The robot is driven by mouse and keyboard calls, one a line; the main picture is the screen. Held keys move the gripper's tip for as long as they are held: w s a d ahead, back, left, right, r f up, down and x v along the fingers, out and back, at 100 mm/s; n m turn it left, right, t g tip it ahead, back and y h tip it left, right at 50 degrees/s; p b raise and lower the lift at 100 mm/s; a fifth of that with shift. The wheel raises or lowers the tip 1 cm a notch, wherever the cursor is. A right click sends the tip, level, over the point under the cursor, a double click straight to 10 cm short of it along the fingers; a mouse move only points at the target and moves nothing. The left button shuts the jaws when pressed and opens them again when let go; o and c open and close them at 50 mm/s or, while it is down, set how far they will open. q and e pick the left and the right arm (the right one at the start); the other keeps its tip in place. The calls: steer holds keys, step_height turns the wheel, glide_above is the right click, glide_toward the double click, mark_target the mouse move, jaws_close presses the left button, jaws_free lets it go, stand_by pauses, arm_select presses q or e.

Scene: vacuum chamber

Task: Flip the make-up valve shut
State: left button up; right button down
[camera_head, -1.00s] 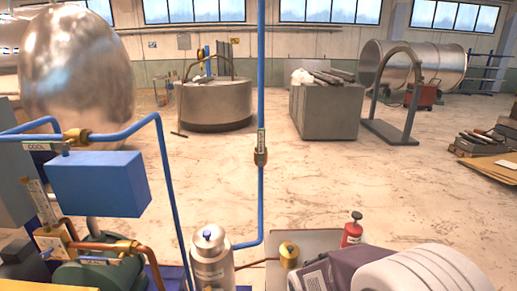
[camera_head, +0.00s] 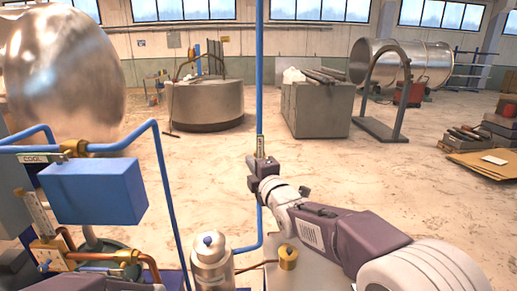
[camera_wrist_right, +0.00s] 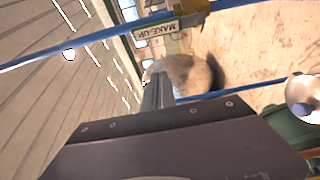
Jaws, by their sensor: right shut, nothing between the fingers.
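The make-up valve sits on the upright blue pipe (camera_head: 260,80) in the head view. Its pale tag (camera_head: 260,145) shows just above my right gripper (camera_head: 256,166), which covers most of the valve body. In the right wrist view the tag reads MAKE-UP (camera_wrist_right: 157,29), beside the brass valve body (camera_wrist_right: 188,7) at the top edge. My right gripper (camera_wrist_right: 158,92) is shut and empty there, its fingertips pointing up just below the tag. I cannot tell whether it touches the valve, and the handle's position is not clear. My left gripper is not in view.
At the left are a blue box (camera_head: 93,190), pipes with a COOL tag (camera_head: 35,159) and brass fittings (camera_head: 75,148). A silver canister (camera_head: 211,262) and a brass knob (camera_head: 288,257) stand low near the pipe.

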mark_target(260, 153)
steer(key=p+x, duration=0.6)
steer(key=x, duration=0.4)
steer(key=d+p, duration=0.2)
steer(key=d, duration=0.2)
steer(key=shift+d, duration=0.1)
steer(key=shift+f, duration=0.1)
